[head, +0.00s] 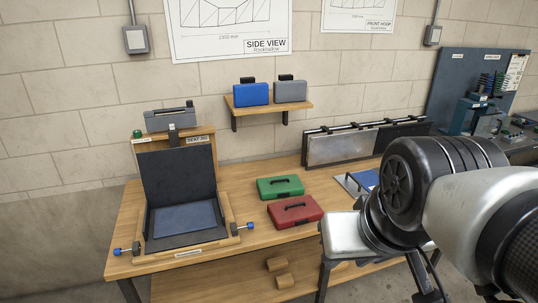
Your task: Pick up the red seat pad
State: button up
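The red seat pad (295,212) lies flat on the wooden bench, near its front edge and left of my arm. It looks like a flat red case with a dark handle on top. Its whole top shows and nothing rests on it. My arm comes in from the right. Its silver end part (342,236) is right of the red pad and in front of it in the picture. No contact with the pad is visible.
A green pad (281,188) lies just behind the red one. A seat jig (178,170) with a blue panel stands at left. Blue (251,93) and grey (290,91) pads sit on a wall shelf. A metal panel rack (342,148) stands behind, right.

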aim_at(289, 213)
jog(key=i+l+u, duration=0.5)
jog(key=i+l, duration=0.7)
jog(key=i, duration=0.15)
